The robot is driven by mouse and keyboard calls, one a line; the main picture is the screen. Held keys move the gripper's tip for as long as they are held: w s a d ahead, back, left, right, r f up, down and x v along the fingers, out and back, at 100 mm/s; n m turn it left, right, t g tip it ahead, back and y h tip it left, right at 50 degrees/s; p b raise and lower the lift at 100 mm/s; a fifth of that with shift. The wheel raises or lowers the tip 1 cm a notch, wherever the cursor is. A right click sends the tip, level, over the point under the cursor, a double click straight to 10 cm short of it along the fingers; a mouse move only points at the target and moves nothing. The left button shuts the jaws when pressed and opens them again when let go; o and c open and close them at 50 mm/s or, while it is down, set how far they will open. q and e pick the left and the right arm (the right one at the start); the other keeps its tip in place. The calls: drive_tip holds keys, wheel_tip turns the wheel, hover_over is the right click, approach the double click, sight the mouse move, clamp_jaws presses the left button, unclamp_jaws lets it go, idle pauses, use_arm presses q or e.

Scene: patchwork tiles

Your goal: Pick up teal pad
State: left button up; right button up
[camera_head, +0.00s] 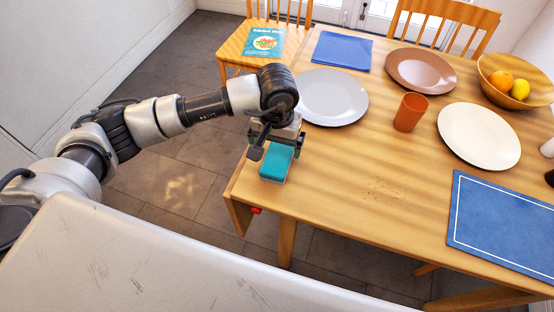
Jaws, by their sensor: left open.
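The teal pad (275,165) is a small block, teal on top with a paler lower edge, near the left edge of the wooden table (340,200). My left gripper (272,148) points down at the pad's far end, with its fingers around or just above that part. It is open. The gripper hides the far end of the pad, and I cannot tell whether the fingers touch it. My right gripper is not in view.
A grey plate (335,98) stands close behind my left gripper. An orange cup (410,112), a cream plate (479,137), a brown plate (420,70), a fruit bowl (500,95) and a blue placemat (500,225) lie to the right. The table's front middle is mostly clear.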

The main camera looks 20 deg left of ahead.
sight(277, 158)
use_arm(q)
wheel_tip(277, 158, down, 6)
drive_tip(key=shift+s+d+r+p, duration=0.1)
drive_tip(key=shift+s+p, duration=0.05)
drive_tip(key=shift+p, duration=0.4)
drive_tip(key=shift+c, duration=0.2)
drive_tip(key=c, duration=1)
drive_tip(key=shift+r, duration=0.2)
drive_tip(key=shift+r, duration=0.3)
drive_tip(key=r, duration=0.2)
drive_tip(key=s+r+b, duration=0.1)
drive_tip(key=shift+d+r, duration=0.15)
drive_tip(key=shift+r, duration=0.25)
drive_tip(key=s+r, duration=0.2)
drive_tip(key=s, duration=0.1)
drive_tip(key=s+d+r, duration=0.1)
drive_tip(key=s+r, duration=0.1)
drive_tip(key=s, duration=0.2)
drive_tip(key=s+d+r+b, duration=0.1)
drive_tip(key=s+r, duration=0.1)
drive_tip(key=s, duration=0.1)
drive_tip(key=shift+s+d+r, duration=0.1)
drive_tip(key=shift+s+r, duration=0.05)
drive_tip(key=shift+s, duration=0.1)
